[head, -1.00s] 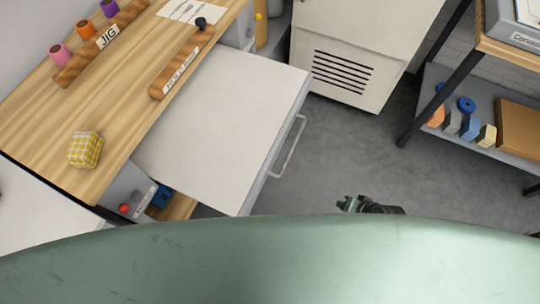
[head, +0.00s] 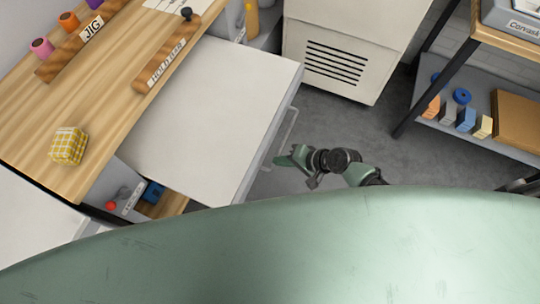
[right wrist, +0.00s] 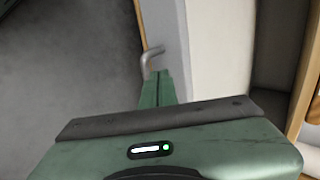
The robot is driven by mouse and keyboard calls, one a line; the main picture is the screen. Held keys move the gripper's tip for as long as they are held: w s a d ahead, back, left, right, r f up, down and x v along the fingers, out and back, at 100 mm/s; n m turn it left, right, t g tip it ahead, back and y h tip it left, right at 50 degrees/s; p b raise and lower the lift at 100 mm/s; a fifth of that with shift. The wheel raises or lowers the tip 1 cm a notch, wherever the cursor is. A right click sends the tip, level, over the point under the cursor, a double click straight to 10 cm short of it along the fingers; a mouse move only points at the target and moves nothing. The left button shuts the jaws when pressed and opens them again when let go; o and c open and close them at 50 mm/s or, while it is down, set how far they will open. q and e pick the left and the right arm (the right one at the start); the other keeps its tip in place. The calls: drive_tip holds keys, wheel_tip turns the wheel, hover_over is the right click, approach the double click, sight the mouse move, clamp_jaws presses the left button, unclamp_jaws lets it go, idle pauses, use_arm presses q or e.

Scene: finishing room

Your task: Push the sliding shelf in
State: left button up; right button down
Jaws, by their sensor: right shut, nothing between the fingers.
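The sliding shelf (head: 205,115) is a white panel pulled out from under the wooden bench, with a grey bar handle (head: 291,132) on its front edge. My right gripper (head: 279,160) is shut and empty, close to the lower part of the handle in the head view. In the right wrist view its closed green fingers (right wrist: 157,88) point at the shelf's front face (right wrist: 165,35), with the bent end of the handle (right wrist: 150,58) just beyond the tips. I cannot tell whether they touch. My left gripper is not in view.
The wooden bench (head: 100,110) carries a yellow checked block (head: 69,146), a jig rack (head: 72,46) and a wooden bar (head: 165,62). A cream cabinet (head: 345,45) stands behind the shelf. A rack (head: 500,140) stands at the right. Grey floor (head: 345,122) lies clear between.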

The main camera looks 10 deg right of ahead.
drive_tip(key=shift+w+a+r+p, duration=0.1)
drive_tip(key=shift+w+a+p, duration=0.1)
drive_tip(key=shift+w+a, duration=0.3)
drive_tip(key=shift+w+a+p, duration=0.15)
drive_tip(key=shift+w+a, duration=0.15)
drive_tip(key=shift+a, duration=0.35)
drive_tip(key=shift+w+a, duration=0.25)
drive_tip(key=shift+a, duration=0.15)
drive_tip(key=shift+a, duration=0.1)
